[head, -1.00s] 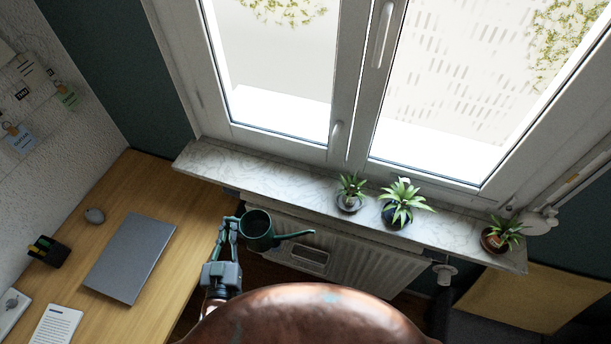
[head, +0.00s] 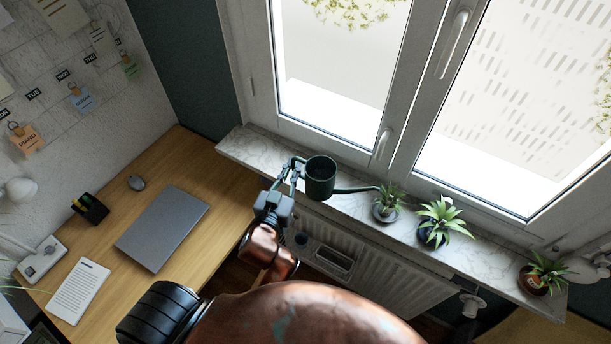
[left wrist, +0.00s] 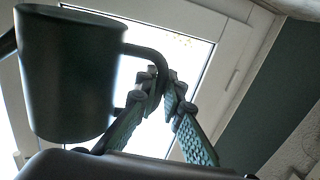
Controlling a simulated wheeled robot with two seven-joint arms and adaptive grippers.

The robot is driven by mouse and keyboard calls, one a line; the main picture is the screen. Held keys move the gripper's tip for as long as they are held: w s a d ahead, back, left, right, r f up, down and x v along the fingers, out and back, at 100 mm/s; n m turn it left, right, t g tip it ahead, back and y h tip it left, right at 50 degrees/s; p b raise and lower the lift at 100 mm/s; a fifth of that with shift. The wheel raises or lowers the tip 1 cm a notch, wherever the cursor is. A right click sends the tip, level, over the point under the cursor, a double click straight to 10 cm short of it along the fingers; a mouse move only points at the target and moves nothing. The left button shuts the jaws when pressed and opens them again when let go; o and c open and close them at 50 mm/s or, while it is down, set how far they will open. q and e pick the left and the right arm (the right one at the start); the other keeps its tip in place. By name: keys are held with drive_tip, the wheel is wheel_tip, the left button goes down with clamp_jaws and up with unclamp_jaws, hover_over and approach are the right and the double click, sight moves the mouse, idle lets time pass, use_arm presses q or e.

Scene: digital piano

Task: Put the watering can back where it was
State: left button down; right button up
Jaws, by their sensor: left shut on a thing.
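The dark green watering can (head: 320,178) is held upright in the air at the window sill's near edge, its spout pointing right toward the leftmost plant. My left gripper (head: 292,166) is on the can's left side, shut on its handle. In the left wrist view the can (left wrist: 72,75) fills the left part, and the gripper fingers (left wrist: 168,85) close on its curved handle. The can appears apart from the sill, though its exact height is hard to tell. My right gripper is not in view.
The marble sill (head: 255,148) is bare at its left end. Potted plants stand on it: one at the left (head: 386,203), one in the middle (head: 440,222), one at the right (head: 541,274). A radiator (head: 390,268) is below. The wooden desk (head: 200,165) holds a laptop (head: 163,228).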

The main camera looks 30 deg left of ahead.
use_arm(q)
drive_tip(key=shift+w+a+r, duration=0.25)
drive_tip(key=shift+r, duration=0.2)
drive_tip(key=w+a+f, duration=0.4)
drive_tip(key=w, duration=0.1)
drive_tip(key=w+a+f+b, duration=0.1)
drive_tip(key=w+a+f, duration=0.3)
drive_tip(key=a+f, duration=0.1)
drive_tip(key=shift+w+a+f, duration=0.1)
drive_tip(key=shift+w+a, duration=0.1)
drive_tip(key=shift+w, duration=0.2)
drive_tip(key=shift+w+a+f+b, duration=0.2)
drive_tip(key=shift+f+b, duration=0.15)
drive_tip(key=shift+f, duration=0.2)
wheel_tip(320, 180, down, 3)
drive_tip(key=shift+r, duration=0.25)
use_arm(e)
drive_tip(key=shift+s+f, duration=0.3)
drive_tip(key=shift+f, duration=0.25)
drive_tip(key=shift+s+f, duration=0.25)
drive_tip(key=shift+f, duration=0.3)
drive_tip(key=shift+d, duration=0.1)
